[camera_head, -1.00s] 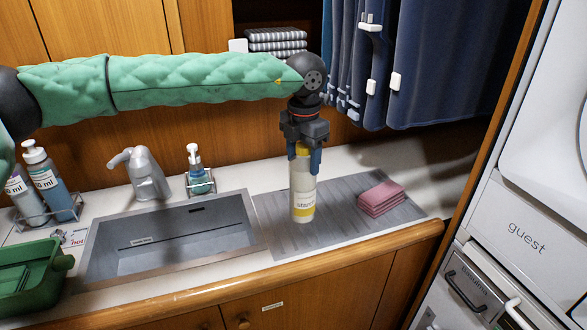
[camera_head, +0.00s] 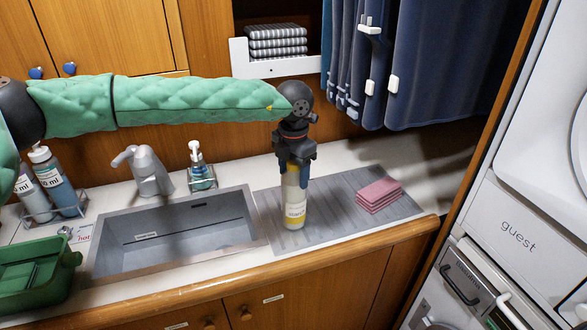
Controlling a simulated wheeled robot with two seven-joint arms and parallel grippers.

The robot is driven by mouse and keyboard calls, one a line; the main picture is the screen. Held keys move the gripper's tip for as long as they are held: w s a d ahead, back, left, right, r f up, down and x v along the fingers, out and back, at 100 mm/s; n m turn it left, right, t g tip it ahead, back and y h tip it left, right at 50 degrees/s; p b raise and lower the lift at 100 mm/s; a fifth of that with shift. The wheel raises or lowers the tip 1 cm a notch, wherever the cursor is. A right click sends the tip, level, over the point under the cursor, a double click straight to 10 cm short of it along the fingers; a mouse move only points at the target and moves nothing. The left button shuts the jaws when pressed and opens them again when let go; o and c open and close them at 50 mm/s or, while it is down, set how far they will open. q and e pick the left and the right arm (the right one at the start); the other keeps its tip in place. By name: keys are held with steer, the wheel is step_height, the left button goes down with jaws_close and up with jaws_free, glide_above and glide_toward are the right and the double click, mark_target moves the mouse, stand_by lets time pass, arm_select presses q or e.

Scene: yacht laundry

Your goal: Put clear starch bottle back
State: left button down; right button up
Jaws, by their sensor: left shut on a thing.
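The clear starch bottle (camera_head: 294,208) has a pale body, a label and a yellow band at its bottom. It is upright over the left part of the grey ribbed mat (camera_head: 335,210), right of the sink. My left gripper (camera_head: 296,178) comes from above and is shut on the bottle's upper part, hiding its cap. I cannot tell whether the bottle's base touches the mat. My right gripper is not in view.
The sink (camera_head: 175,235) and tap (camera_head: 148,172) are on the left. Folded pink cloths (camera_head: 379,195) lie on the mat's right. A soap dispenser (camera_head: 199,168), larger bottles (camera_head: 55,182) and a green tub (camera_head: 65,275) stand farther left. Striped towels (camera_head: 277,42) lie on a shelf behind.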

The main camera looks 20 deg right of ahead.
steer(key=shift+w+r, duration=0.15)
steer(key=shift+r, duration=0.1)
